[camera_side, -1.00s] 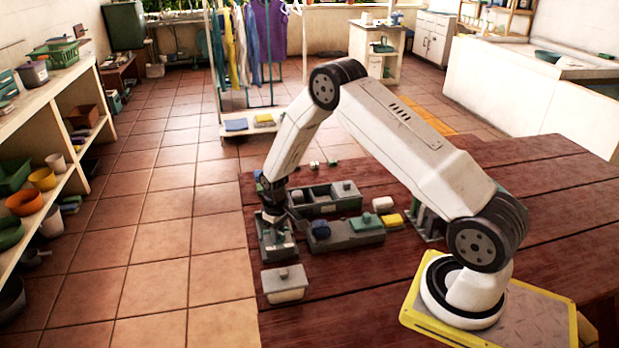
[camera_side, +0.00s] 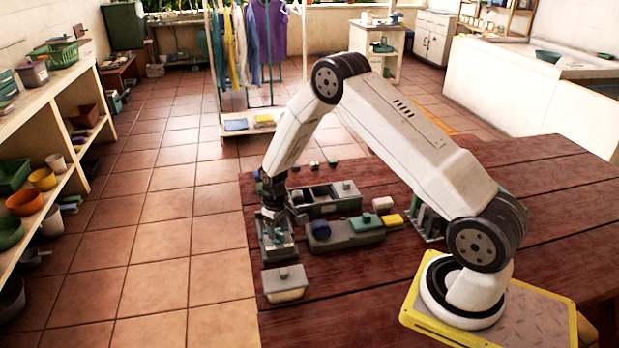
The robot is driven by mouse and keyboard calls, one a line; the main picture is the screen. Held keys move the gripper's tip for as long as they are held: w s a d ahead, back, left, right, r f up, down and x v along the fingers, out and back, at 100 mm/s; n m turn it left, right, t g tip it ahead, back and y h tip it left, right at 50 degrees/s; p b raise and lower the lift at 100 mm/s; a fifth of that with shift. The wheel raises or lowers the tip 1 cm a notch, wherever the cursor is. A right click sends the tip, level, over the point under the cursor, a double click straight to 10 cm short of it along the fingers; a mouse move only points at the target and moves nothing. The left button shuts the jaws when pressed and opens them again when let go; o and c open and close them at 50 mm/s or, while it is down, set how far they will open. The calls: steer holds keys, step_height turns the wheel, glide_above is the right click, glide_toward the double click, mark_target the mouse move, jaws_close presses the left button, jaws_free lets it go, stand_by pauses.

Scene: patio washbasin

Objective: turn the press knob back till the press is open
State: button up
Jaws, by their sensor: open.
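A small grey-green fixture (camera_side: 281,247), which I take to be the press, stands near the left edge of the dark red wooden table. My gripper (camera_side: 273,214) points down right over its far part, and its dark fingers are too small to see clearly. I read them as open. The knob is hidden by the gripper or too small to make out. I cannot tell whether the fingers touch it, or how far the press is open.
Close right are a grey-green open box (camera_side: 325,199) and a lower box (camera_side: 345,233) with blue and green parts. The table's front is bare.

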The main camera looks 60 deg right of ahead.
mark_target(277, 233)
steer(key=shift+r, duration=3.1)
steer(key=shift+r, duration=0.1)
steer(key=shift+s+a+r, duration=0.1)
steer(key=shift+a+r, duration=0.1)
steer(key=s+a+r+t, duration=0.1)
steer(key=s+a+r, duration=0.4)
steer(key=s, duration=0.4)
steer(key=s+a+r+t, duration=0.1)
steer(key=s+a+r, duration=0.5)
steer(key=s, duration=0.3)
steer(key=shift+s+a+r+n+t, duration=0.2)
steer(key=shift+s+a+n+t, duration=0.15)
steer(key=shift+a, duration=0.25)
steer(key=shift+w, duration=0.1)
